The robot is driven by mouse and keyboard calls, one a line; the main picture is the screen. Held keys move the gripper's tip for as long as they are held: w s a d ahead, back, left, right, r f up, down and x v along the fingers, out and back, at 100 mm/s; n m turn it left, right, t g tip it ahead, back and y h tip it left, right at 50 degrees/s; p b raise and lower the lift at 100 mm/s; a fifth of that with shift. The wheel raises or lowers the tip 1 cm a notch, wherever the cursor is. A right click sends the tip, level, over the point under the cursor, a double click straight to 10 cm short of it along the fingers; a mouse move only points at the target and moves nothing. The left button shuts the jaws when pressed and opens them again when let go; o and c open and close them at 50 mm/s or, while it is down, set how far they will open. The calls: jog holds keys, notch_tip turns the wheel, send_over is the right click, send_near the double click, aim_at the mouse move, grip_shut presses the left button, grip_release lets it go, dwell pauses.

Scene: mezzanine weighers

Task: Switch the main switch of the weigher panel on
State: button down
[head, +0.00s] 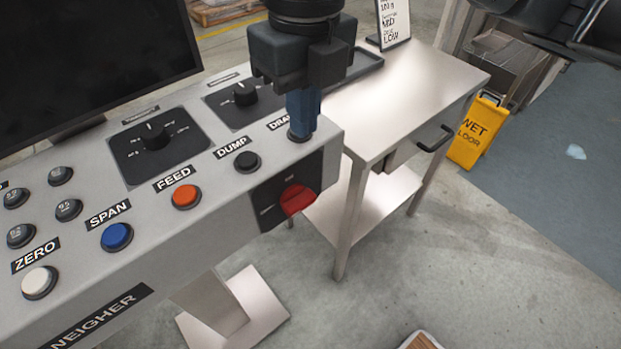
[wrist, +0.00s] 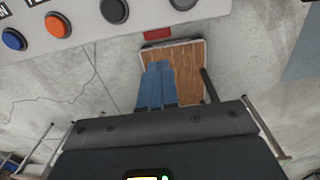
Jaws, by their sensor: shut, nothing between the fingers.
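The weigher panel (head: 190,225) is a grey console with labelled buttons and dials. Its main switch, a red rotary handle (head: 297,199) on a black plate (head: 268,205), sits on the front face at the right end. The handle looks slanted; the plate's marks are too small to read. A bit of red, likely the handle, shows below the panel edge in the wrist view (wrist: 157,34). My gripper (head: 301,128) has blue fingers, shut and empty, pointing down above and behind the switch near the DRAIN button. The fingers also show in the wrist view (wrist: 157,72), apart from the red.
A dark screen (head: 90,60) stands at the left behind the panel. A steel table (head: 400,95) with a drawer and a sign stands close on the right. A yellow wet-floor sign (head: 476,130) is beyond it. A wooden-topped item (wrist: 185,65) lies on the floor below.

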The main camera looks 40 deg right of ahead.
aim_at(309, 195)
jog(key=shift+d, duration=0.4)
notch_tip(309, 195, down, 14)
jog(key=shift+p, duration=0.4)
dwell(0.4)
